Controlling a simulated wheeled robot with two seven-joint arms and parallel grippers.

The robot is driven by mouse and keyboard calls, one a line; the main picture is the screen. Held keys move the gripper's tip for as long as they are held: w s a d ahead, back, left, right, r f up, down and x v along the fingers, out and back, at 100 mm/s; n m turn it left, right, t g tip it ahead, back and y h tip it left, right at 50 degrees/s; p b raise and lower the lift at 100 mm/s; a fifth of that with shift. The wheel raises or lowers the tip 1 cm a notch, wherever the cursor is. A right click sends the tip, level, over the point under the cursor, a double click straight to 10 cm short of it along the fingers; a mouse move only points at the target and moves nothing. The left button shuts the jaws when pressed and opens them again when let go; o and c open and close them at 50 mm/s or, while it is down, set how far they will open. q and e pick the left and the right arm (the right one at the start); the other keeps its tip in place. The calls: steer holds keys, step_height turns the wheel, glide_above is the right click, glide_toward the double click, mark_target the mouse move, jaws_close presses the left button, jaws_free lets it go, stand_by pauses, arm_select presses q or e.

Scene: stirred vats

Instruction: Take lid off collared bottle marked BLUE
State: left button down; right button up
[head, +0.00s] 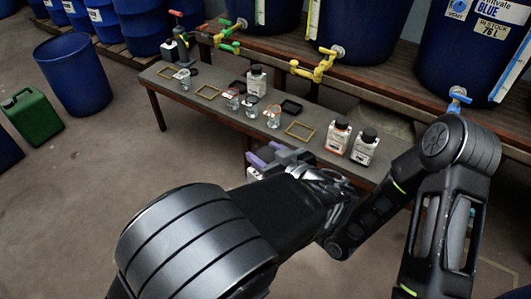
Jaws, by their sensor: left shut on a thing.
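My left gripper (268,159), with purple finger pads, is in front of the bench. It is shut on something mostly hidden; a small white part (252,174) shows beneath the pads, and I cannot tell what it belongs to. White bottles with black caps stand upright on the bench: one at the back (256,80), one with an orange label (338,138) and one beside it at the right (363,148). Their label words are too small to read, so I cannot tell which is marked BLUE. My right forearm shows at the right; its gripper is hidden behind my left arm.
The low bench (215,116) also holds glass beakers (273,117), yellow frames (300,132) and dark trays (291,107). Blue vats with coloured taps (318,66) stand behind; the right vat (455,60) has a BLUE sign. A blue drum (73,77) and green can (32,116) stand left.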

mark_target(265, 152)
arm_select(q)
steer(key=shift+r, duration=0.15)
steer(key=shift+r, duration=0.9)
steer(key=shift+r, duration=2.05)
steer(key=shift+f, duration=0.1)
arm_select(e)
steer(key=shift+w, duration=0.1)
